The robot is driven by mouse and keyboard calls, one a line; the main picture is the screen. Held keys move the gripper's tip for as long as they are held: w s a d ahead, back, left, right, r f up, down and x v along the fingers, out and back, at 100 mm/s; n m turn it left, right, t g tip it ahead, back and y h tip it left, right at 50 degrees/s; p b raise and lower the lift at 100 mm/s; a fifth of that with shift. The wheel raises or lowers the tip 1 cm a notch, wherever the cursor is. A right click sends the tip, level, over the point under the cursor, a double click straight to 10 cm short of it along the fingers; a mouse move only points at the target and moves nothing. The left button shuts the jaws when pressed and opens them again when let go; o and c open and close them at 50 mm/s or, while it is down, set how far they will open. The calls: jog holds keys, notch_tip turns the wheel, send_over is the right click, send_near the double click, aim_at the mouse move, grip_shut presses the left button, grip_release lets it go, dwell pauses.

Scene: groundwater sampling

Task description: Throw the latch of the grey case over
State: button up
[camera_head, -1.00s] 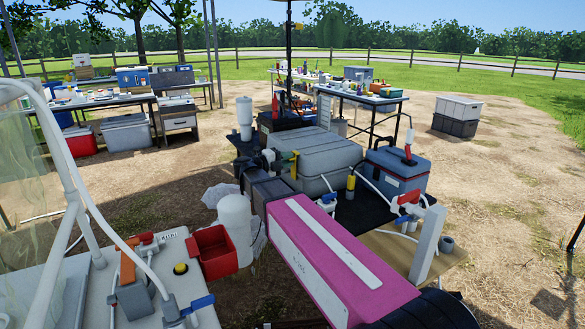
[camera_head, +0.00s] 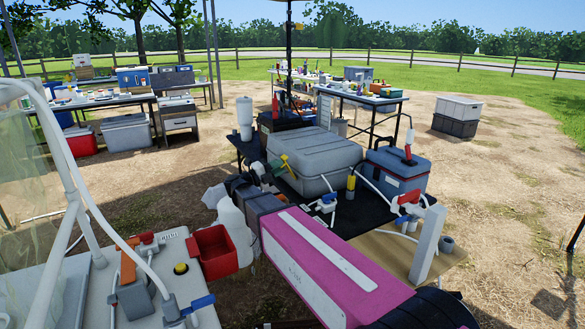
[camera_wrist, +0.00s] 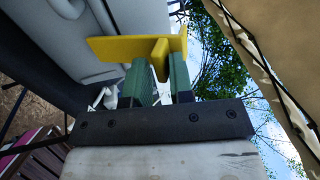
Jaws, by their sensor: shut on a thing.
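The grey case (camera_head: 322,158) sits on the dark table, its lid down. A yellow latch (camera_wrist: 112,48), T-shaped in the wrist view, is at the case's left side; it shows small and tilted in the head view (camera_head: 286,160). My gripper (camera_wrist: 160,74) has green fingers on either side of the latch's stem and is shut on it. In the head view my gripper (camera_head: 279,168) is at the case's left side. The grey case fills the upper left of the wrist view. The latch's pivot is hidden.
A blue-grey cooler (camera_head: 398,170) stands right of the case, with tubing and valves in front. A yellow-capped bottle (camera_head: 350,186) is near the case's front. A white container (camera_head: 245,118) stands behind my gripper. A red bin (camera_head: 213,252) is at the near left.

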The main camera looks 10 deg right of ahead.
aim_at(288, 169)
jog(key=shift+d+f, duration=0.1)
jog(key=shift+f, duration=0.05)
jog(key=o, duration=0.4)
jog(key=shift+s+a+f+t+h, duration=0.1)
jog(key=shift+a+f+h, duration=0.15)
jog(key=shift+f, duration=0.3)
jog(key=shift+s+a+f+t+h, duration=0.1)
jog(key=shift+a+f+h, duration=0.1)
jog(key=shift+f, duration=0.35)
jog(key=shift+s+a+f+t+h, duration=0.15)
jog(key=shift+a+f, duration=0.1)
jog(key=shift+f, duration=0.3)
jog(key=shift+c, duration=0.2)
jog(key=shift+a+f+h, duration=0.25)
jog(key=shift+f+h, duration=0.15)
jog(key=shift+f, duration=0.1)
jog(key=o, duration=0.4)
jog(key=shift+f+t+h, duration=0.35)
jog(key=shift+f+h, duration=0.35)
jog(key=shift+f, duration=1)
jog(key=shift+o, duration=0.2)
jog(key=shift+f, duration=0.2)
jog(key=shift+o, duration=0.4)
jog(key=shift+d+f, duration=0.1)
jog(key=shift+f, duration=0.15)
jog(key=shift+o, duration=0.3)
